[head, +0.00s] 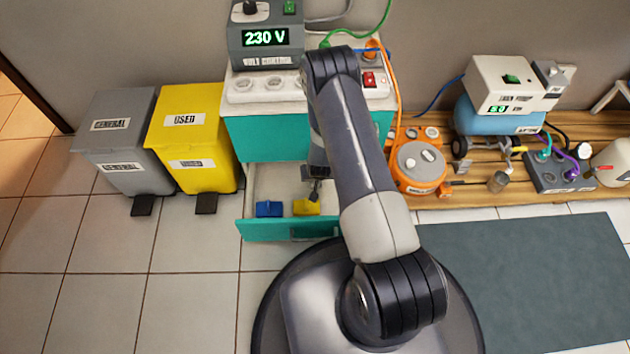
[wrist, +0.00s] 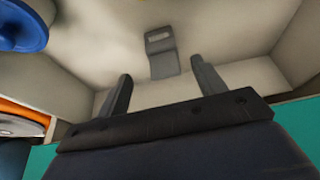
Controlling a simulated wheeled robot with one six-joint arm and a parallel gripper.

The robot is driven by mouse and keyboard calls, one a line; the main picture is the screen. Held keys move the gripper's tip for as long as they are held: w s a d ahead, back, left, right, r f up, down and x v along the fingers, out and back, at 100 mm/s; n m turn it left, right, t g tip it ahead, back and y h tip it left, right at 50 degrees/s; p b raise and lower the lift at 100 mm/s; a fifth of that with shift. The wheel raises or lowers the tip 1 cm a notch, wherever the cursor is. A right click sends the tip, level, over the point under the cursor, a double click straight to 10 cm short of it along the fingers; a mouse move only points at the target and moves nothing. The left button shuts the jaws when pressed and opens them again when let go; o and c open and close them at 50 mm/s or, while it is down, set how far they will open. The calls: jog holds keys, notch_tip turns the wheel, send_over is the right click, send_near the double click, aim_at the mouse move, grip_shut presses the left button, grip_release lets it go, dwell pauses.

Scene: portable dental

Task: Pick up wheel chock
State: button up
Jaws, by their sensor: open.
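An open drawer (head: 262,230) of the teal cabinet holds a small yellow block (head: 306,208) and a small blue block (head: 268,208). Neither is labelled; the yellow one looks most like a wheel chock, but its shape is too small to be sure. My gripper (head: 314,190) reaches down into the drawer, at or just above the yellow block. In the wrist view my gripper (wrist: 157,92) is open, with nothing between its fingers. A grey piece with a pale slot (wrist: 161,52) lies beyond the fingertips; I cannot tell what it is.
Drawer walls (wrist: 285,50) rise around my gripper. A grey bin (head: 122,140) and a yellow bin (head: 190,140) stand left of the cabinet. An orange cable reel (head: 418,168) and a compressor (head: 500,115) are on the wooden platform at right. Floor at left is clear.

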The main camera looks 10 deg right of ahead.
jog(key=b+x, duration=0.1)
jog(key=x, duration=0.1)
jog(key=b+x, duration=0.1)
jog(key=x, duration=0.2)
jog(key=shift+a+f+b, duration=0.2)
jog(key=shift+a+b, duration=0.05)
jog(key=shift+b, duration=0.1)
jog(key=shift+c, duration=0.4)
jog(key=shift+w+r, duration=0.1)
jog(key=c, duration=1.1)
